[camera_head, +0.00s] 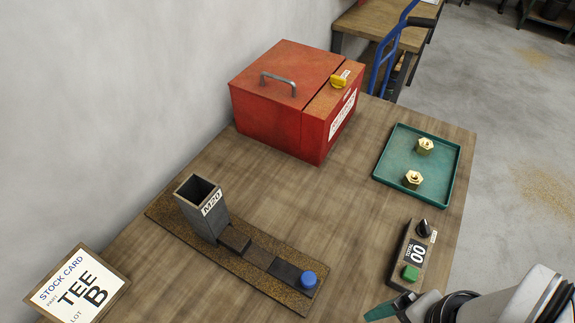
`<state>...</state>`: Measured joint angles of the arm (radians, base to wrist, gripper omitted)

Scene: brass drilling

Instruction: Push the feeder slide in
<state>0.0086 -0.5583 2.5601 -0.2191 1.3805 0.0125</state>
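The feeder (185,221) is a long brown-speckled base with an upright grey magazine (201,210) labelled M20 near its left end. The feeder slide (286,272) is a dark bar on the base, reaching right from the magazine. A blue knob (308,279) stands at the slide's right end, near the base's right end. Lighter and darker blocks show between magazine and knob; where the slide begins is unclear. My gripper (388,308) is at the bottom edge, right of the knob and apart from it. A teal fingertip shows; the rest is partly cut off, so its opening is unclear.
A control box (402,275) with a green button and a display reading 00 stands near my gripper. A red box (283,95) stands behind. A green tray (457,168) holds two brass fittings. A stock card (78,288) stands lower left. The table's middle is clear.

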